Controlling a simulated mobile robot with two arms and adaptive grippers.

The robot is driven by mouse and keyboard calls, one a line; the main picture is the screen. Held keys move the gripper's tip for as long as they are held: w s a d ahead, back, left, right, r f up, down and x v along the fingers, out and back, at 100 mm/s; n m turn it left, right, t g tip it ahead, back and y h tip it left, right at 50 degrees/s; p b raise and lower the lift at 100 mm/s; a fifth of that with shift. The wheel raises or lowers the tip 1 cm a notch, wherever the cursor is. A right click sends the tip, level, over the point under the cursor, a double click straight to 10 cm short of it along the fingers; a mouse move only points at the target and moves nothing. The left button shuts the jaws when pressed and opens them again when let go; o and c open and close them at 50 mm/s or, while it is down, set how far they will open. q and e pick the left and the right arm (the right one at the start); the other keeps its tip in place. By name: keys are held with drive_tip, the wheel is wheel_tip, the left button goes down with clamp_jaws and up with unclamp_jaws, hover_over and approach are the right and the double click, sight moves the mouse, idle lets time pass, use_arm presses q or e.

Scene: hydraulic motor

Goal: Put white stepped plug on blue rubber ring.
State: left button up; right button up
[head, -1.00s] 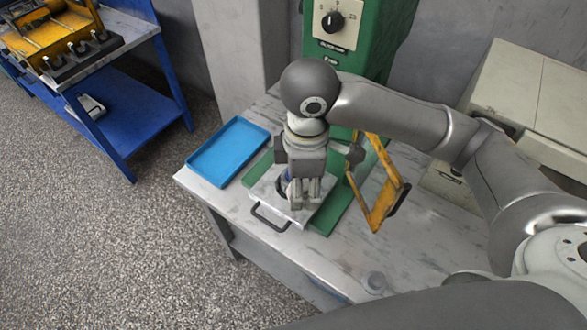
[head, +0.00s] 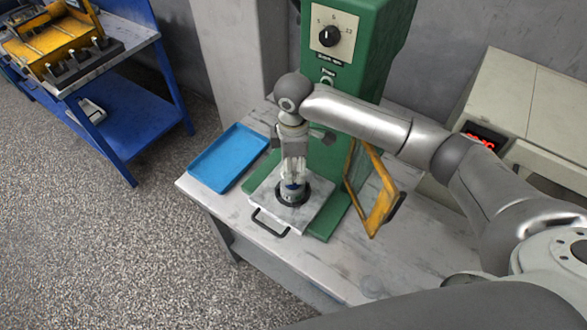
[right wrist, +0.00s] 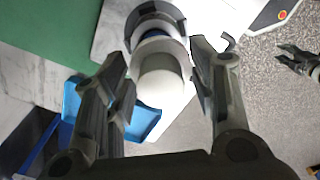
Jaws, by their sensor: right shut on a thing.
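My right gripper (head: 293,180) points down over the white plate on the table. In the right wrist view its fingers (right wrist: 163,62) are on either side of the white stepped plug (right wrist: 162,82) and shut on it. The blue rubber ring (right wrist: 153,34) shows as a thin blue band just beyond the plug, by a dark round collar (right wrist: 152,12). The plug lines up closely with the ring, but I cannot tell whether they touch. In the head view the fingers mostly hide both. My left gripper (right wrist: 290,56) shows small at the wrist view's right edge; its opening is unclear.
The white plate (head: 262,192) with a black handle (head: 270,224) lies on a green base (head: 328,220). A blue tray (head: 228,158) is to the left. A yellow-framed guard (head: 378,190) stands close on the right, and a green machine column (head: 345,55) behind.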

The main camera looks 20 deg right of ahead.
sight(294, 172)
drive_tip(key=shift+w+f, duration=0.15)
drive_tip(key=shift+f, duration=0.1)
wheel_tip(294, 172, down, 3)
drive_tip(key=shift+w+d+r+p, duration=0.1)
drive_tip(key=shift+p, duration=0.8)
drive_tip(key=shift+f, duration=0.25)
drive_tip(key=o, duration=1)
drive_tip(key=shift+f, duration=0.1)
drive_tip(key=shift+o, duration=0.2)
wheel_tip(294, 172, up, 12)
drive_tip(key=shift+r+b, duration=0.2)
drive_tip(key=shift+b, duration=1)
drive_tip(key=shift+f, duration=0.15)
